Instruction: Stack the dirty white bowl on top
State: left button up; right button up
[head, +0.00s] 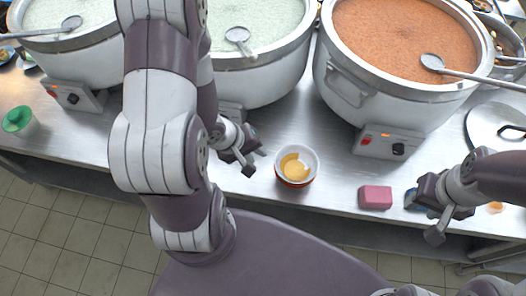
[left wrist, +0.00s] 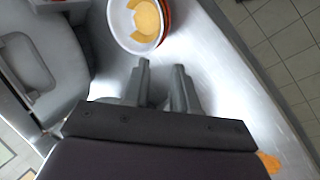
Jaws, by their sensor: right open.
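The dirty white bowl (head: 297,157) has yellow residue inside and sits on the steel counter, resting in or on a red-orange bowl (head: 294,183). The white bowl's interior (left wrist: 126,30) and the orange rim (left wrist: 166,22) also show at the top of the left wrist view. My left gripper (head: 243,160) is just left of the bowls in the head view. In the left wrist view its fingers (left wrist: 162,78) are apart with nothing between them, short of the bowls. My right gripper (head: 437,209) is open over the counter's right part, well away from the bowls.
A pink sponge (head: 375,197) and a blue item (head: 411,199), partly hidden by my right gripper, lie right of the bowls. Large pots (head: 350,85) with control boxes (head: 388,143) stand behind. A green-topped container (head: 17,120) is far left. A lid (head: 490,125) lies right.

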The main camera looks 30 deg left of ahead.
pick_arm(q)
jog(key=w+a+r+m+y, duration=0.3)
jog(key=r+m, duration=0.1)
jog(key=s+d+r+m+g+b, duration=0.1)
jog(key=s+d+r+m+g, duration=0.1)
jog(key=d+r+m, duration=0.3)
jog(key=shift+s+d+g+b, duration=0.25)
jog(key=shift+s+g+b, duration=0.15)
jog(key=shift+s, duration=0.25)
